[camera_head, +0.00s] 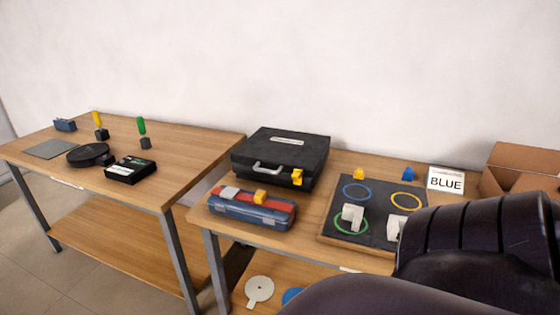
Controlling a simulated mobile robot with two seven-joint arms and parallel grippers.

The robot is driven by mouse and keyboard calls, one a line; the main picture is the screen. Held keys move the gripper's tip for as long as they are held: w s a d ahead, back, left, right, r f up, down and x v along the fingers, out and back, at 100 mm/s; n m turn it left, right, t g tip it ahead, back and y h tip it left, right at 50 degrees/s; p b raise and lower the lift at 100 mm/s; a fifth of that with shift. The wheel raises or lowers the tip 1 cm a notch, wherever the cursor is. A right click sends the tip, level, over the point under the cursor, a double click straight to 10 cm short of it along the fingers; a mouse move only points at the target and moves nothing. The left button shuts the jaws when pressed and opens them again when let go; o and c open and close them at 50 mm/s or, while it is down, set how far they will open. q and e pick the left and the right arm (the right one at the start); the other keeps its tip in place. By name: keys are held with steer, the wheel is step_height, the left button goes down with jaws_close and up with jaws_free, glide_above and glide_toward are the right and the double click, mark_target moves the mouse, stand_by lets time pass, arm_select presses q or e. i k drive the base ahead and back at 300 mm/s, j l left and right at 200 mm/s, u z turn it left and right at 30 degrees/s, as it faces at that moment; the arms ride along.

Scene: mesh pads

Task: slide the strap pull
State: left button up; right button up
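A blue case (235,213) lies on the front left of the nearer table, with a red strap (228,194) along its top. A small yellow-orange piece (260,196) sits on the strap near its middle, and I take it to be the strap pull. A pale grey-white part shows at the strap's left end. Neither of my grippers can be made out. A dark arm of mine fills the lower right and hides part of the table. Nothing of mine touches the case.
A black case (283,152) with a yellow latch stands behind the blue case. A dark board (330,233) with coloured rings and white upright pieces (352,214) lies to the right. A BLUE sign (445,181) and a cardboard box (520,158) stand beyond. A second table stands left.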

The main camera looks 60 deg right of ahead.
mark_target(260, 196)
steer(key=z, duration=1.6)
